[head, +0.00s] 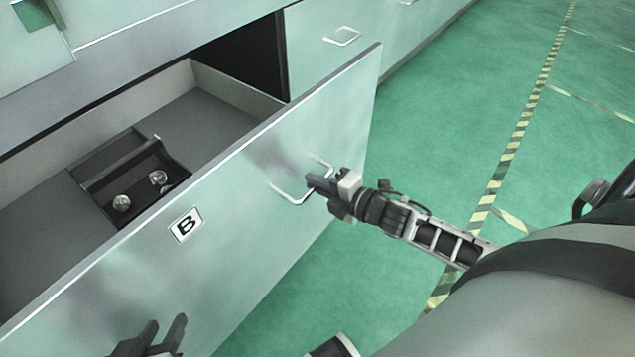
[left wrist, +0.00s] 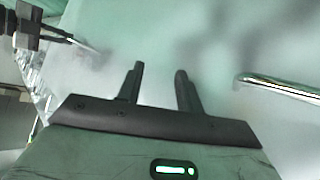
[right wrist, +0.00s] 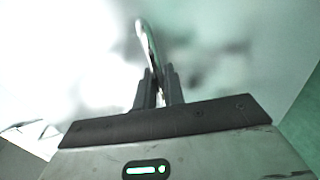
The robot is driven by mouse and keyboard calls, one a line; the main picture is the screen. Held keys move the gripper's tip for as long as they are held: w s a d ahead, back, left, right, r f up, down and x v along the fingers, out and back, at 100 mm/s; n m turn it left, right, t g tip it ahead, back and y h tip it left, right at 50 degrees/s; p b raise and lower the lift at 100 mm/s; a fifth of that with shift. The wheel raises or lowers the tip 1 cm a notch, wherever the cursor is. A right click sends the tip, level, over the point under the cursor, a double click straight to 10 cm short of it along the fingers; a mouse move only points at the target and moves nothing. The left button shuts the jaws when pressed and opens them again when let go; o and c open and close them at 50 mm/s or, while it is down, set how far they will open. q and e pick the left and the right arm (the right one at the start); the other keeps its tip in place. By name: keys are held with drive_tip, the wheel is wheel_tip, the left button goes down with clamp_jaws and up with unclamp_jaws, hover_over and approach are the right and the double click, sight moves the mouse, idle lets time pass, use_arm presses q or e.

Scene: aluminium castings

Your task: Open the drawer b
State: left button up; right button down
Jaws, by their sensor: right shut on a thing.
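Drawer B (head: 235,195) is pulled out from the cabinet, its inside visible from above. Its pale green front carries a label "B" (head: 186,225) and a wire handle (head: 291,200). My right gripper (head: 318,184) is shut on this handle. In the right wrist view the handle (right wrist: 149,45) runs between the closed fingers (right wrist: 158,85). My left gripper (head: 165,335) is open and empty in front of the drawer face, low in the head view. In the left wrist view its fingers (left wrist: 160,85) are apart, and a metal bar handle (left wrist: 280,88) shows to their right.
Inside the drawer lies a dark tray (head: 100,185) with two shiny round metal parts (head: 158,178). A neighbouring drawer with its own handle (head: 342,36) is shut. The green floor (head: 450,120) to the right is clear, with striped tape lines (head: 525,110).

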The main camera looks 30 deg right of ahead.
drive_tip(key=c, duration=1.6)
unclamp_jaws()
use_arm(q)
drive_tip(key=shift+d, duration=0.1)
drive_tip(key=shift+s+f, duration=0.1)
drive_tip(key=shift+s, duration=0.05)
use_arm(e)
drive_tip(key=shift+s, duration=0.1)
